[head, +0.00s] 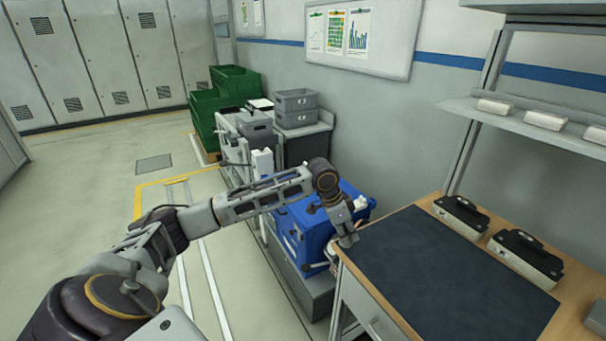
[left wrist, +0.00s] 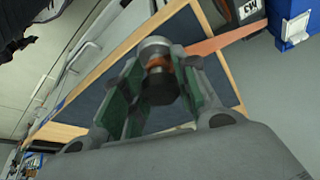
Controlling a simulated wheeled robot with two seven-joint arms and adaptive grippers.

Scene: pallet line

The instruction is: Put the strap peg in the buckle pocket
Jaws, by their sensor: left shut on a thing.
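My left gripper (head: 346,238) hangs beside the blue crate, at the near left corner of the bench. In the left wrist view the gripper (left wrist: 160,72) is shut on the strap peg (left wrist: 158,88), a dark round piece with a grey cap and an orange-brown band, between the green-lined fingers. An orange strap (left wrist: 225,38) runs from the peg up to the right, towards a dark labelled block (left wrist: 243,10). The blue crate (head: 318,232) has a white fitting (head: 361,203) at its right side. I cannot make out the buckle pocket for certain. My right gripper is not in view.
A bench with a dark mat (head: 450,275) stands at the right, with two black-topped cases (head: 462,215) (head: 525,255) at its back. A shelf (head: 530,120) hangs over it. Grey bins (head: 296,105) and green crates (head: 228,90) stand behind the blue crate. The floor at left is clear.

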